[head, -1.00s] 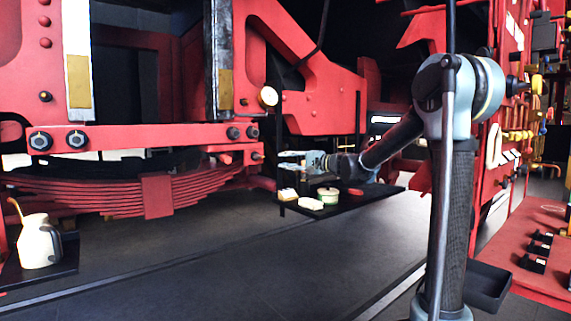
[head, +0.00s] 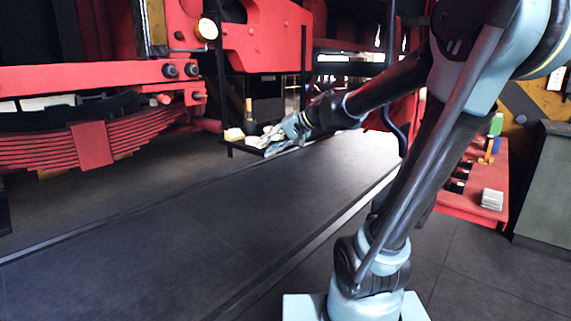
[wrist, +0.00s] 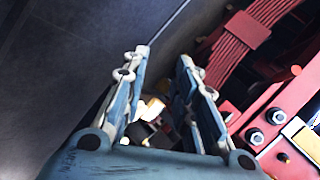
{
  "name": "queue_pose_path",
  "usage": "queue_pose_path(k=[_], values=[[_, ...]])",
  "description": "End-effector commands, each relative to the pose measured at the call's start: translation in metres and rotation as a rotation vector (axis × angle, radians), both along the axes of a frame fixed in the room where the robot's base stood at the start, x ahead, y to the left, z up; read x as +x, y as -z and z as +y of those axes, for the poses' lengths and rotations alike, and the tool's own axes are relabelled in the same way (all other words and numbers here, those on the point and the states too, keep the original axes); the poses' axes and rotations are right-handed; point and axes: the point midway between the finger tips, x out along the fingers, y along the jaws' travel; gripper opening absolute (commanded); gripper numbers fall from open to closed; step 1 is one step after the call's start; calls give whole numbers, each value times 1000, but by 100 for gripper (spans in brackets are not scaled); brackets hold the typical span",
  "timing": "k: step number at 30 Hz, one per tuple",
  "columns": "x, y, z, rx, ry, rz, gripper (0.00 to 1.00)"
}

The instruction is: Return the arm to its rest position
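My gripper (head: 278,142) is at the end of my outstretched arm, in front of the small dark tray shelf (head: 240,150) by the red locomotive frame in the head view. In the wrist view my gripper (wrist: 164,58) has its two blue-grey fingers apart, with nothing held between them. Small pale items (head: 234,134) sit on the shelf. Some of them show blurred beyond the fingers in the wrist view (wrist: 150,108). The gripper hides part of the shelf and what lies on it.
The red leaf spring (head: 90,145) and frame beam (head: 90,78) stand at the left. A red bench (head: 470,205) with several small items and a dark green cabinet (head: 545,190) stand at the right. The dark floor (head: 180,240) in front is clear.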

Motion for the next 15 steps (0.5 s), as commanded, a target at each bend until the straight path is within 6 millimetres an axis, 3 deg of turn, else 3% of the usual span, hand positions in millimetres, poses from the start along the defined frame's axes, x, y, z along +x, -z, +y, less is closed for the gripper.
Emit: queue_pose_path(k=[15], values=[[-136,135,-151,-555,15,48,27]])
